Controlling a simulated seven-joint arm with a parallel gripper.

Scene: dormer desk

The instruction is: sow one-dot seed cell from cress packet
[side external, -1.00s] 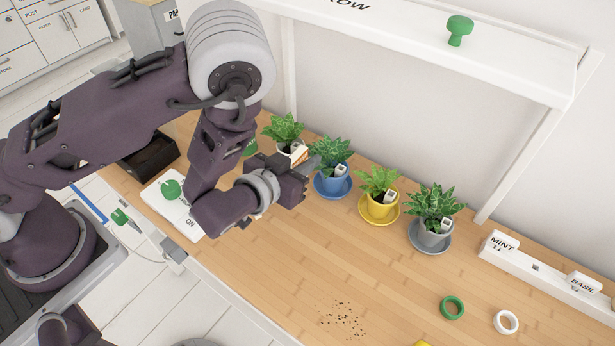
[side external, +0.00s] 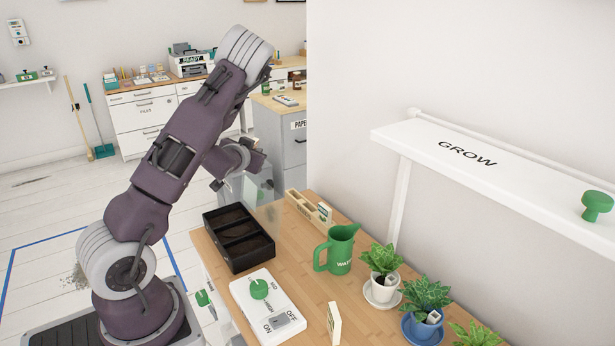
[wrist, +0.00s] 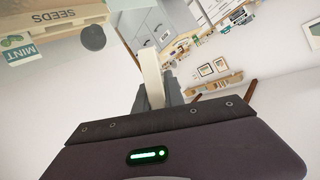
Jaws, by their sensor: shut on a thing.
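My gripper (side external: 256,158) is raised above the far left end of the desk. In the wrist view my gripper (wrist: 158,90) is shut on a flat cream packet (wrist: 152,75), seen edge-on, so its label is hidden. The black seed tray (side external: 211,238) lies on the desk below and in front of the gripper, with dark soil in its cells. Dot marks on the cells cannot be made out. The wooden seeds box (side external: 300,204) stands behind the tray with a packet in it. The wrist view shows this box (wrist: 62,14) and a mint packet (wrist: 20,54).
A green watering can (side external: 340,252) stands right of the tray. A white switch panel (side external: 262,298) with a green knob lies in front. Potted plants (side external: 382,262) line the right, under the grow shelf (side external: 470,160). A cream card (side external: 334,324) stands near the front.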

